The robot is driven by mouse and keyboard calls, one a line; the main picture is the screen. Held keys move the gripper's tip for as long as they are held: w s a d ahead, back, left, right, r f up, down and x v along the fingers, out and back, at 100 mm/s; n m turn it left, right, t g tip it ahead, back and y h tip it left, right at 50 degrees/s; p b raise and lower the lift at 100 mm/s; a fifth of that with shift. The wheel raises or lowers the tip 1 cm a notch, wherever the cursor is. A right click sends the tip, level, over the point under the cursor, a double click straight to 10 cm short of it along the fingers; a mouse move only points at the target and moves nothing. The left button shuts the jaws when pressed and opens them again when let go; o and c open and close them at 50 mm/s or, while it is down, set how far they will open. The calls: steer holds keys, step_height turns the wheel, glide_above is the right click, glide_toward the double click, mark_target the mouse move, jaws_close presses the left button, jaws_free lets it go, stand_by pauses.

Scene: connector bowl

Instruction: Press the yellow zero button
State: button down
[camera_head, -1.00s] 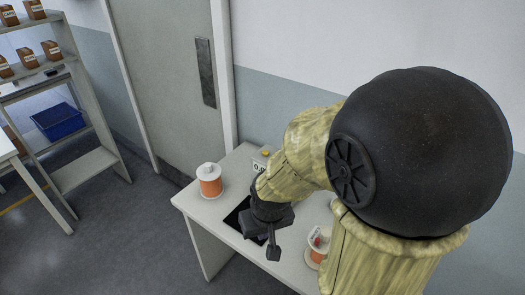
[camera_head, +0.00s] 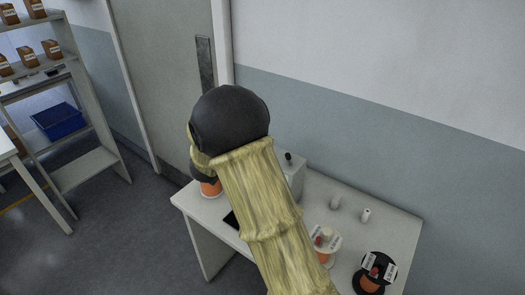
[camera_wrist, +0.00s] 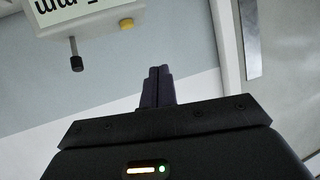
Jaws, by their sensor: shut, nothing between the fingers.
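The yellow zero button (camera_wrist: 126,24) shows at the top of the wrist view, on the pale device beside its display (camera_wrist: 75,12). The picture is turned, so the display digits look upside down. A black knob (camera_wrist: 76,62) sticks out to the left of the button. My gripper (camera_wrist: 157,72) is shut and empty, its dark fingertips below and right of the button in the picture, apart from it. In the head view the grey device (camera_head: 290,178) is partly hidden behind my arm. The button and my gripper are hidden there.
The table (camera_head: 400,222) stands against the wall. An orange spool (camera_head: 210,188) sits at its left end, with another orange spool (camera_head: 325,243) and a black spool (camera_head: 374,278) toward the right. Two small white pieces (camera_head: 335,202) (camera_head: 366,215) stand behind them. A dark pad (camera_head: 231,219) is partly covered.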

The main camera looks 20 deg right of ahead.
steer(key=shift+s+d+f+m+g+h, duration=0.15)
steer(key=shift+d+f+m+g+h, duration=0.1)
steer(key=shift+m+g+h, duration=0.3)
steer(key=shift+s+d+f+m+g+h, duration=0.1)
steer(key=shift+d+m+g+h, duration=0.15)
steer(key=shift+h, duration=0.55)
steer(key=shift+s+d+f+m+g+h, duration=0.2)
steer(key=shift+m+g+h, duration=0.25)
steer(key=shift+h, duration=0.2)
steer(key=shift+w, duration=0.1)
steer(key=p+x, duration=0.2)
steer(key=x, duration=0.7)
steer(key=shift+w+d, duration=0.2)
steer(key=shift+w, duration=0.05)
step_height(320, 180, down, 3)
steer(key=shift+w+d+f+p, duration=0.1)
steer(key=shift+d+p, duration=0.05)
steer(key=shift+p, duration=0.3)
steer(key=shift+f, duration=0.5)
steer(key=shift+f, duration=0.1)
